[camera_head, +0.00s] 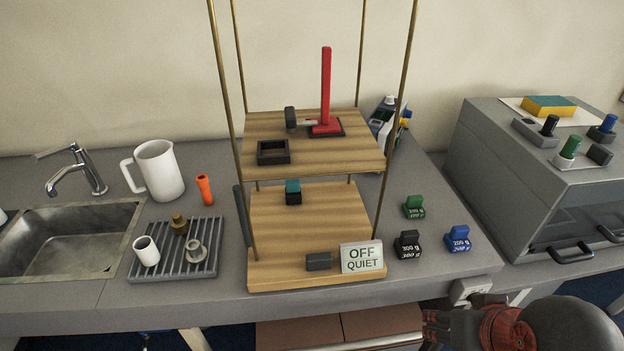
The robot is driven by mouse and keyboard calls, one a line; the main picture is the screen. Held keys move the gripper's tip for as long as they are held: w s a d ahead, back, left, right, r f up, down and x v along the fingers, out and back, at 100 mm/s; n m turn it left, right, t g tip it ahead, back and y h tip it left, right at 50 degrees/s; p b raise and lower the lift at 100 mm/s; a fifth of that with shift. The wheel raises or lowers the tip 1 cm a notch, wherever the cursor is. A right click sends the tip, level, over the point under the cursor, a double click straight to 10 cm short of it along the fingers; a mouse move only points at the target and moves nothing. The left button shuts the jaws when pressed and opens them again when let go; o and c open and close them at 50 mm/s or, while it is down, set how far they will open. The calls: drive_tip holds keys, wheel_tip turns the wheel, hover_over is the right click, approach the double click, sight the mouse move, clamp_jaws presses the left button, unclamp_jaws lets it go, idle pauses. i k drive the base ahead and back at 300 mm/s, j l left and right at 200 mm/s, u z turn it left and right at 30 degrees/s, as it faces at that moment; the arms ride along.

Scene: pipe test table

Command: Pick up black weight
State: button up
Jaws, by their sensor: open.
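The black weight (407,246) stands on the grey counter, right of the wooden shelf stand, and its front label seems to read 300 g. A green weight (413,208) stands behind it and a blue weight (457,240) stands to its right, apart from it. My gripper (432,328) is at the bottom right, in front of the counter edge and nearer the camera than the weights. It is open and apart from the black weight. Its fingertips are small and dark here, and their detail is hard to see.
The wooden shelf stand (260,270) with brass rods rises left of the weights. A grey cabinet (500,150) is at the right. A power socket (470,291) sits at the counter's front edge.

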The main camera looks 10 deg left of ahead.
sight(408, 247)
drive_tip(key=i+l, duration=0.35)
drive_tip(key=l, duration=0.25)
drive_tip(key=u, duration=1.55)
drive_tip(key=l, duration=0.1)
